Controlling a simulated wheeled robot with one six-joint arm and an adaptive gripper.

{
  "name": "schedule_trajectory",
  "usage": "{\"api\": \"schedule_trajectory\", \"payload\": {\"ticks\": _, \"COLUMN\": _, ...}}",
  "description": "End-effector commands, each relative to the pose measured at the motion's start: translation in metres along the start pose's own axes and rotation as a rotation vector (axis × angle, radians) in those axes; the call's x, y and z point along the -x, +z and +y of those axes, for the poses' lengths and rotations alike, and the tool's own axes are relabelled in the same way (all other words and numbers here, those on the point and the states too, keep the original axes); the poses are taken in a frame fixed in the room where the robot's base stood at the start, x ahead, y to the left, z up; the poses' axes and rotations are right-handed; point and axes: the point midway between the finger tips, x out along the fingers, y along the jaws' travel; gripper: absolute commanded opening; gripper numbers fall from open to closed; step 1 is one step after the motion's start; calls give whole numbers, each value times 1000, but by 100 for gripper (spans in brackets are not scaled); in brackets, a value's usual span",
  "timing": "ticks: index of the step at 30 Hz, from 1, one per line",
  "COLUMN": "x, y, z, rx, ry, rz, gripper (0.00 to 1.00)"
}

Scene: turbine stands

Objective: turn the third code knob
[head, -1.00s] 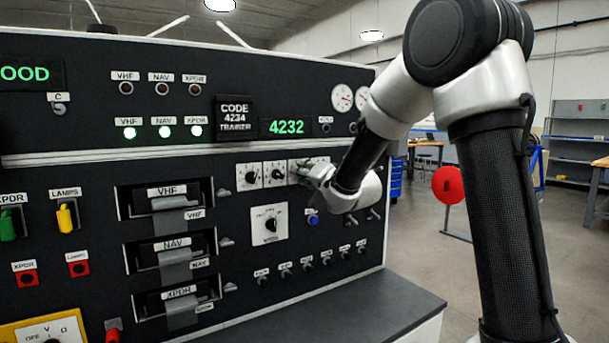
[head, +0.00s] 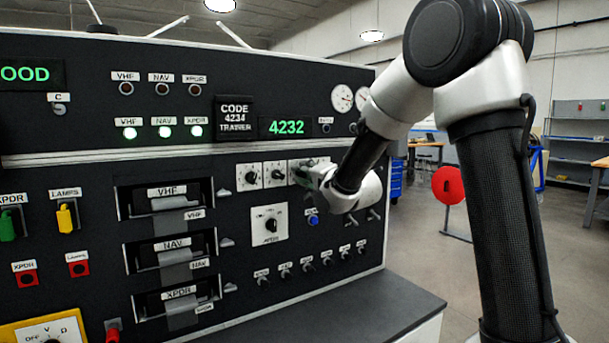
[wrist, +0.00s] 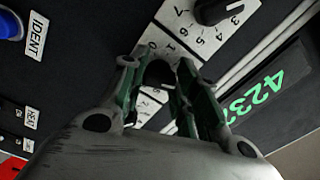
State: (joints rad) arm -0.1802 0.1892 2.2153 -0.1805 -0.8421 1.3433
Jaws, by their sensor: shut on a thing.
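The row of code knobs sits below the green display (head: 282,127), which reads 4232. The first knob (head: 250,176) and second knob (head: 277,174) show clear of my arm. My gripper (head: 314,172) covers much of the row's right end in the head view. In the wrist view my gripper (wrist: 160,88) has its fingers on either side of a dark knob (wrist: 160,73), which looks like the third, and is shut on it. The fingers hide part of its numbered plate. A neighbouring knob (wrist: 215,10) shows beyond, and the display (wrist: 265,90) is at right.
The blue IDENT button (head: 313,219) and small toggles (head: 308,262) are below the gripper. The XPDR selector (head: 270,224) is to the lower left. A dark ledge (head: 340,315) juts out under the panel.

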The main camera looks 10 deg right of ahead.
Motion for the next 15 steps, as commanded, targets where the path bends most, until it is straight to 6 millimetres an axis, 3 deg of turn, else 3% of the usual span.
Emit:
{"api": "schedule_trajectory", "payload": {"ticks": 3, "x": 0, "y": 0, "z": 1, "rx": -1, "ry": 2, "rz": 1, "gripper": 6}}
{"api": "schedule_trajectory", "payload": {"ticks": 4, "x": 0, "y": 0, "z": 1, "rx": -1, "ry": 2, "rz": 1, "gripper": 36}}
{"api": "schedule_trajectory", "payload": {"ticks": 7, "x": 0, "y": 0, "z": 1, "rx": 0, "ry": 2, "rz": 1, "gripper": 52}}
{"api": "schedule_trajectory", "payload": {"ticks": 15, "x": 0, "y": 0, "z": 0, "rx": 0, "ry": 1, "rz": 1, "gripper": 52}}
